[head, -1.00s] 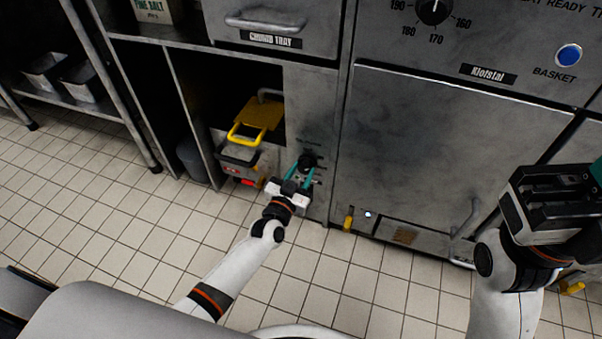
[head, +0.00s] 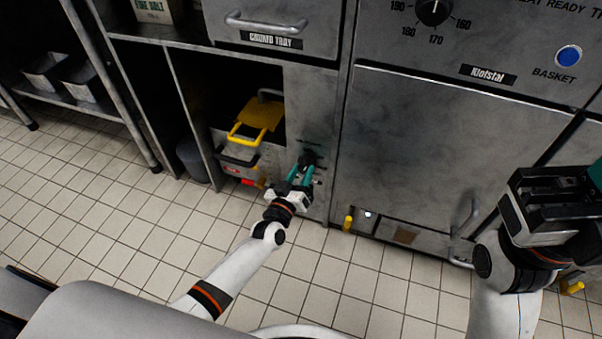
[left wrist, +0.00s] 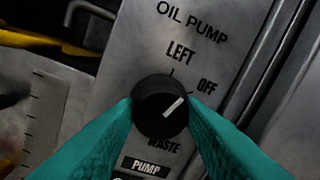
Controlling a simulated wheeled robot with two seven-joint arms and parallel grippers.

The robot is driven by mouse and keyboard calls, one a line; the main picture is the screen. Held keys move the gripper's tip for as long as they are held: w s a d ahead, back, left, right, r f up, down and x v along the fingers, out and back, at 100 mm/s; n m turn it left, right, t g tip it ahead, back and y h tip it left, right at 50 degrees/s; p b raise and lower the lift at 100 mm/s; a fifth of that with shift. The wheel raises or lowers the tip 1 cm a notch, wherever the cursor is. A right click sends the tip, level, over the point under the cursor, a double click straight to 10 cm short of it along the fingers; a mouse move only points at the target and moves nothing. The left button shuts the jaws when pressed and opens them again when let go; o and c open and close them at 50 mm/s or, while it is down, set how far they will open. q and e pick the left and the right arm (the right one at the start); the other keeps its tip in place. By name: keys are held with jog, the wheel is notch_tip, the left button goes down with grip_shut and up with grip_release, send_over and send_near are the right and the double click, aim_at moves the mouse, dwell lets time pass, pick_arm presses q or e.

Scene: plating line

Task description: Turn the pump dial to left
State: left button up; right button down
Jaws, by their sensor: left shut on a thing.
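The pump dial (left wrist: 153,95) is a round black knob with a white pointer mark, on a grey steel panel. The pointer aims up and right, toward the OFF label (left wrist: 207,86). The LEFT label (left wrist: 181,53) is above the dial and WASTE is below it, partly covered. My left gripper (head: 304,171) is shut on the dial, with one teal finger on each side. In the head view the dial (head: 308,155) is small and partly hidden by the fingers. My right gripper (head: 550,200) is at the right edge, away from the dial; its jaw opening is unclear.
A yellow-handled container (head: 258,115) sits in the open bay left of the dial panel. A red part (head: 248,182) sticks out below it. A large steel door (head: 440,150) is to the right, with a yellow valve handle (head: 348,222) low down. The tiled floor (head: 130,230) is clear.

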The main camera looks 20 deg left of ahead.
pick_arm(q)
jog(key=n, duration=0.3)
jog(key=shift+n, duration=0.7)
jog(key=o, duration=1)
